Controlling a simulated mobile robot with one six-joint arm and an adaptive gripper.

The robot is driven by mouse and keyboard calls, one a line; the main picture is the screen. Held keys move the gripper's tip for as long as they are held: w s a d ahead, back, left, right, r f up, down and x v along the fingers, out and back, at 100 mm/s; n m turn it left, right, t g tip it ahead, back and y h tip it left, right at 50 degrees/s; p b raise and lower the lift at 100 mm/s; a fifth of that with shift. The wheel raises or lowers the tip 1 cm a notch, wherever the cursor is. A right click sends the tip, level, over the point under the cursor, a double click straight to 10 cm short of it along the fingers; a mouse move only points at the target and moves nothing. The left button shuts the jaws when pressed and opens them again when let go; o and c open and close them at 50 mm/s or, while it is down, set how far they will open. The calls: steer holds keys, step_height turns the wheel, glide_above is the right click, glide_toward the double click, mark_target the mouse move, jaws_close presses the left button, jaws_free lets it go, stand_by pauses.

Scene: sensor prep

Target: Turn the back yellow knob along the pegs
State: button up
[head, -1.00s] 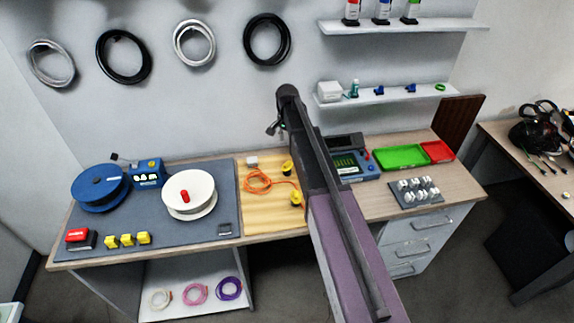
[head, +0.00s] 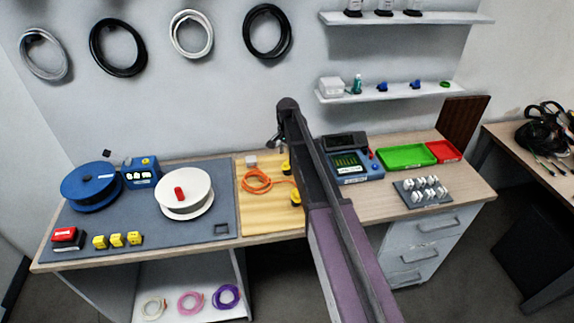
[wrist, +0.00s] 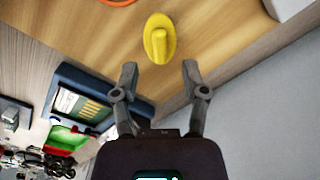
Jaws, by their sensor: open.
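The back yellow knob (head: 286,168) sits on the wooden board (head: 262,215), partly hidden by my arm in the head view. In the wrist view the yellow knob (wrist: 158,38) has a round base and a raised bar grip. My gripper (wrist: 160,70) is open and empty, its two fingertips apart just short of the knob, with the grip lined up between them. In the head view my gripper (head: 276,143) is small and dark above the back of the board. A front yellow knob (head: 296,198) stands nearer the front edge. No pegs can be made out.
An orange cable (head: 257,182) lies coiled on the board beside the knobs. A white block (head: 251,160) sits at the board's back edge, close to the wall. A blue meter (head: 350,165) stands to the right. White and blue spools stand to the left.

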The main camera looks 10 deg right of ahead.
mark_target(287, 161)
steer(key=shift+f+b, duration=1.65)
steer(key=shift+f, duration=0.3)
jaws_close()
